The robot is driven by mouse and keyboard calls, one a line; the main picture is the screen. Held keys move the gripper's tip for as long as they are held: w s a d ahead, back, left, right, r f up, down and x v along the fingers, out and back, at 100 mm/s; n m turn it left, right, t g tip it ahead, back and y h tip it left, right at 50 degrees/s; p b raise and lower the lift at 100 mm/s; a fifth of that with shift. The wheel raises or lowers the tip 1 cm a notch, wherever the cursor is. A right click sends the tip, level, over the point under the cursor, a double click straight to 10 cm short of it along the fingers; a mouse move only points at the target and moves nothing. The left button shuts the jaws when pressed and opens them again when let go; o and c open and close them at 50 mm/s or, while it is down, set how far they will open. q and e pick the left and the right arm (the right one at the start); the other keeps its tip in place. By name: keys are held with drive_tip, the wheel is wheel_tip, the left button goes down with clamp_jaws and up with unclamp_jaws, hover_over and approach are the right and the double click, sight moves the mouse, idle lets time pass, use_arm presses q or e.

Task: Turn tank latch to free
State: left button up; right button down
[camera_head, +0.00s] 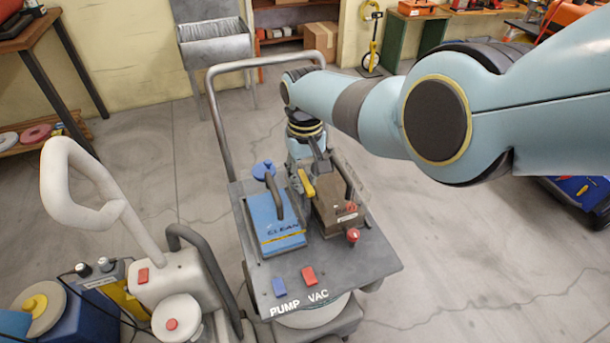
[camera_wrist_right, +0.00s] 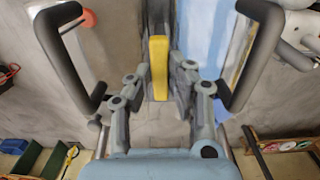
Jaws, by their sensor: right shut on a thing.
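The tank latch (camera_head: 306,183) is a small yellow lever between the blue clean-water tank (camera_head: 272,222) and the brown tank (camera_head: 335,212) on the cart. My right gripper (camera_head: 308,170) comes down over it from behind. In the right wrist view the yellow latch (camera_wrist_right: 158,66) stands between the two fingers of my right gripper (camera_wrist_right: 160,85), which is shut on it. The latch looks roughly in line with the gap between the tanks. Its pivot is hard to make out. My left gripper is not in view.
Dark carrying handles (camera_wrist_right: 258,55) rise from both tanks on either side of the gripper. The cart's grey push handle (camera_head: 212,120) arches behind. A cream floor machine (camera_head: 168,280) stands close at left. The floor at right is mostly clear.

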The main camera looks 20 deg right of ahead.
sight(305, 180)
drive_tip(key=c, duration=1.2)
unclamp_jaws()
drive_tip(key=shift+c, duration=0.2)
drive_tip(key=shift+r, duration=0.1)
wheel_tip(305, 180, up, 12)
